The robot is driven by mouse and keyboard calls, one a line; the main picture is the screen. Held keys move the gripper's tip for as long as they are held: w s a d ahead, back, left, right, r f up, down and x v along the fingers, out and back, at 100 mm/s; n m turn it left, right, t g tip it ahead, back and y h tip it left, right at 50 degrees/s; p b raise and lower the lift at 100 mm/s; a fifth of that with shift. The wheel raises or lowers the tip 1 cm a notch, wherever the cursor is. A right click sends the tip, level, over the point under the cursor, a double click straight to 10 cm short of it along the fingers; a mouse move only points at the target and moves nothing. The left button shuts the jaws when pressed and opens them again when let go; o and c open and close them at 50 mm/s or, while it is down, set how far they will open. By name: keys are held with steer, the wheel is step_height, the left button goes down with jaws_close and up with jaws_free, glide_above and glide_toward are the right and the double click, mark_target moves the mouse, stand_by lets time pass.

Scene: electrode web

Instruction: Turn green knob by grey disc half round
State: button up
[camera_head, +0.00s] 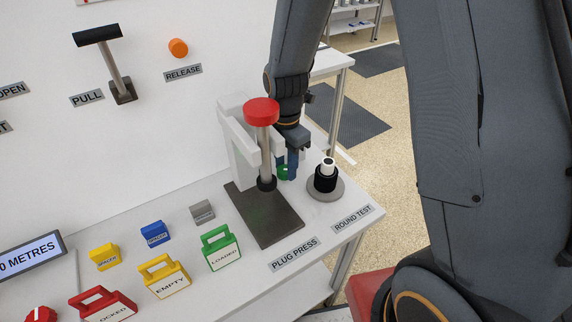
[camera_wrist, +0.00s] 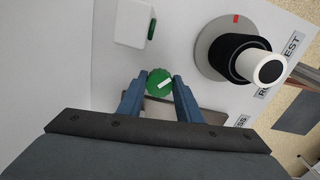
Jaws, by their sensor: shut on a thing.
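The green knob (camera_wrist: 159,83) sits between the blue fingers of my gripper (camera_wrist: 159,88) in the wrist view, with a white pointer mark on its face. My gripper (camera_head: 288,168) is shut on it. In the head view the green knob (camera_head: 283,173) shows only in part behind the fingers. The grey disc (camera_head: 325,192) lies flat on the bench just right of the knob and carries a black and white round plug. In the wrist view the grey disc (camera_wrist: 207,51) has a red mark on its rim.
The plug press (camera_head: 264,150) with its red top stands just left of my gripper. A white box (camera_wrist: 134,22) with a green spot is near the knob. Coloured tags, including the green LOADED one (camera_head: 221,249), stand at the front left. The bench edge lies to the right.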

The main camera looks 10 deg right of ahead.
mark_target(286, 170)
steer(key=m+p, duration=0.2)
steer(key=m, duration=0.3)
steer(key=shift+s+r+m, duration=0.1)
steer(key=shift+m, duration=0.3)
steer(key=m+p, duration=0.1)
steer(key=m, duration=0.5)
steer(key=shift+s+p, duration=0.1)
steer(key=shift+p, duration=0.2)
steer(key=shift+m, duration=0.3)
steer(key=o, duration=1)
steer(key=shift+o, duration=0.2)
steer(key=shift+r+b, duration=0.75)
steer(key=shift+r, duration=3.1)
